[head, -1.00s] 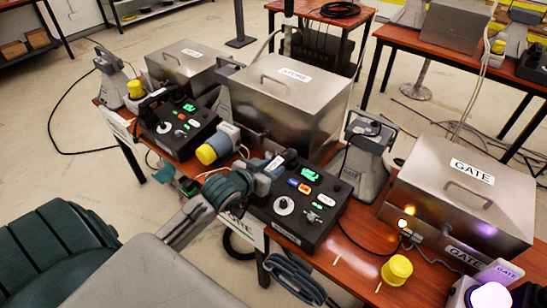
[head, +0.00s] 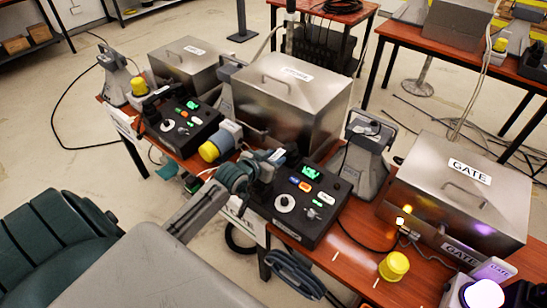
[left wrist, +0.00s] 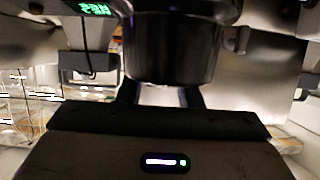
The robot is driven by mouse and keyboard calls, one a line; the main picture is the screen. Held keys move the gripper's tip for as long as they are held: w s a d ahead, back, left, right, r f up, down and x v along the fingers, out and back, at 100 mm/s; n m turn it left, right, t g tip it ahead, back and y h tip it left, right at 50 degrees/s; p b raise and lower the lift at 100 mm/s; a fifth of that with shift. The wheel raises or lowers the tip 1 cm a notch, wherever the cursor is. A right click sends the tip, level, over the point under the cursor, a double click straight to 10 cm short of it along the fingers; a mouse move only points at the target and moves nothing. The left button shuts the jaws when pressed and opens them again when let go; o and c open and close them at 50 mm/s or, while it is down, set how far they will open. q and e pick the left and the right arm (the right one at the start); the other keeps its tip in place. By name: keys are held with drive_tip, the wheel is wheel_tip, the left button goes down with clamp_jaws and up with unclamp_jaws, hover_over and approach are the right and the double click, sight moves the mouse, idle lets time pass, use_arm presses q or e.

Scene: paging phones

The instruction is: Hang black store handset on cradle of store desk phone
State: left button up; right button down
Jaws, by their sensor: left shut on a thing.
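The store desk phone (head: 312,208) is a black box with a green display, a white dial and coloured buttons, on the red-brown table in the head view. My left gripper (head: 270,163) is over its left, far edge. It is shut on the black store handset (head: 291,157), only part of which shows beside the gripper. In the left wrist view the dark handset (left wrist: 170,50) fills the space beyond the gripper. The cradle is largely hidden by the gripper and handset, so I cannot tell whether the handset touches it. My right gripper is not in view.
A steel store box (head: 290,100) stands behind the phone, with a grey horn speaker (head: 362,155) to its right. Another black phone (head: 182,122) and a yellow-capped cylinder (head: 220,142) are at left. The gate box (head: 460,195) and a yellow button (head: 394,266) are at right.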

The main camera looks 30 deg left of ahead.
use_arm(q)
drive_tip(key=shift+f, duration=0.15)
drive_tip(key=o, duration=1.1)
drive_tip(key=v, duration=1.2)
drive_tip(key=shift+s, duration=0.1)
